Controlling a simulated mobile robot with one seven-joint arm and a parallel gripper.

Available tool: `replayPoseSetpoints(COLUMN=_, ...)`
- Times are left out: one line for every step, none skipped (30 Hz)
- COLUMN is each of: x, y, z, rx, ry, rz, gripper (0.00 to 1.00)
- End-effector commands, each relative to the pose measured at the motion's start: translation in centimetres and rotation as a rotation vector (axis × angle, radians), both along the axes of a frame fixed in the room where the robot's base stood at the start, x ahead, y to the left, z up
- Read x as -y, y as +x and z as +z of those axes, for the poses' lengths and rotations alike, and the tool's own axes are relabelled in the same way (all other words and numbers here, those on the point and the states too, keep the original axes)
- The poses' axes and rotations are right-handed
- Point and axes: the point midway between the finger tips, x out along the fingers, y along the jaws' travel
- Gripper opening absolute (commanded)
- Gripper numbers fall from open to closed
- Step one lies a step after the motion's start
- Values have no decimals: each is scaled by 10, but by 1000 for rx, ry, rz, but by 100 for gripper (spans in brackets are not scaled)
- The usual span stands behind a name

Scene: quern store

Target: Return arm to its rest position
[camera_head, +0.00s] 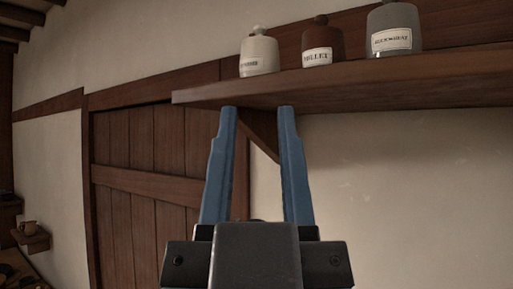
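My gripper (257,110) is in the lower middle of the head view, with its two blue fingers pointing up and standing apart. Nothing is between the fingers. The fingertips appear just below the front edge of a wooden wall shelf (350,88) in the picture. I cannot tell how far the tips are from the shelf in depth. My dark gripper body fills the bottom centre and hides the wall behind it.
Three labelled jars stand on the shelf: a cream one (259,54), a brown one (321,42) and a grey one (394,30). A plank door (145,185) is at left. A small ledge (34,241) bears a cup (28,228) at far left. Bare wall lies at right.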

Motion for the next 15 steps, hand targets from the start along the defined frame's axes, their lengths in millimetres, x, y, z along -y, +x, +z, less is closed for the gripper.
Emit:
replayPoseSetpoints(x=0, y=-1, z=1, rx=5, ry=1, rz=1, gripper=38)
replayPoseSetpoints(x=0, y=-1, z=1, rx=4, ry=1, rz=1, gripper=38)
replayPoseSetpoints(x=0, y=-1, z=1, rx=3, ry=1, rz=1, gripper=38)
replayPoseSetpoints(x=0, y=-1, z=0, rx=2, ry=1, rz=1, gripper=38)
replayPoseSetpoints(x=0, y=0, z=0, rx=2, ry=1, rz=1, gripper=38)
replayPoseSetpoints(x=0, y=0, z=0, rx=1, ry=0, rz=0, gripper=38)
replayPoseSetpoints(x=0, y=0, z=0, rx=1, ry=0, rz=0, gripper=38)
replayPoseSetpoints(x=0, y=0, z=0, rx=0, ry=0, rz=0, gripper=38)
replayPoseSetpoints(x=0, y=0, z=0, rx=0, ry=-1, rz=-1, gripper=38)
replayPoseSetpoints(x=0, y=0, z=-5, rx=-1, ry=-1, rz=-1, gripper=38)
replayPoseSetpoints(x=0, y=0, z=-9, rx=-1, ry=0, rz=0, gripper=38)
replayPoseSetpoints(x=0, y=1, z=-16, rx=-1, ry=-1, rz=1, gripper=38)
replayPoseSetpoints(x=0, y=1, z=-22, rx=-1, ry=0, rz=1, gripper=38)
replayPoseSetpoints(x=0, y=1, z=-28, rx=-1, ry=-1, rz=2, gripper=38)
replayPoseSetpoints(x=-1, y=1, z=-38, rx=-1, ry=-1, rz=4, gripper=38)
